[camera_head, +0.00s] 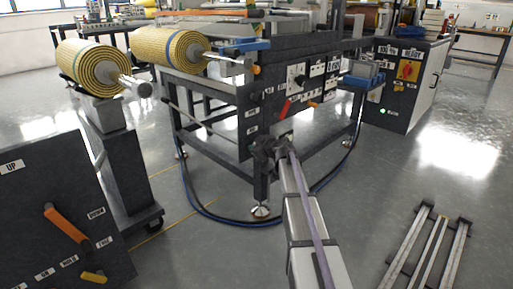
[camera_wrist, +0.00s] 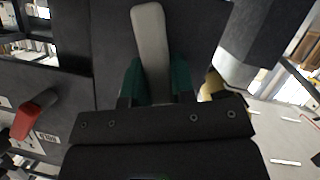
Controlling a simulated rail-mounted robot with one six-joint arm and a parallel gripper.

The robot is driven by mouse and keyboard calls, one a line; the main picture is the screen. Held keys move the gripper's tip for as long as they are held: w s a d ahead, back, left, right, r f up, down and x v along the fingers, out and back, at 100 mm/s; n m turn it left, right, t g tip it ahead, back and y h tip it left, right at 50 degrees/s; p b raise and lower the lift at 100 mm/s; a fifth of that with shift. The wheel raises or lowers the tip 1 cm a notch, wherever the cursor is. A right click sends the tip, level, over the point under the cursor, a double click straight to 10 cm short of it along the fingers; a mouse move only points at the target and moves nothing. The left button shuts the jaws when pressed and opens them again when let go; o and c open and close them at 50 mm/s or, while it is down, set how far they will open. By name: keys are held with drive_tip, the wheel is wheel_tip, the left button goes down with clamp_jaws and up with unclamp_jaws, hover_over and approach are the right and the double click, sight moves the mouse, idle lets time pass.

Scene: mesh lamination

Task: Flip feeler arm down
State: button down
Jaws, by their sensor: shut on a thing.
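A light grey, round-ended lever (camera_wrist: 150,40), which looks like the feeler arm, stands upright in the wrist view. My gripper (camera_wrist: 156,82) has its green fingers on both sides of the lever's lower part and is shut on it. The lever's lower end is hidden between the fingers and the dark gripper body. In the head view, my gripper (camera_head: 272,150) is at the lower front of the dark machine panel (camera_head: 272,78). The lever cannot be made out there.
A red handle (camera_wrist: 36,113) is left of my gripper, on the labelled panel. A yellow part (camera_wrist: 211,86) is close on the right. Yellow mesh rolls (camera_head: 95,68) are at left, a control cabinet (camera_head: 402,85) at right. Metal rails (camera_head: 432,245) lie on otherwise clear floor.

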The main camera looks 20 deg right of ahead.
drive_tip(key=shift+s, duration=0.1)
drive_tip(key=c, duration=1)
unclamp_jaws()
drive_tip(key=shift+o, duration=0.2)
drive_tip(key=p+v, duration=0.4)
drive_tip(key=v, duration=0.6)
drive_tip(key=shift+s, duration=0.35)
drive_tip(key=shift+r, duration=0.1)
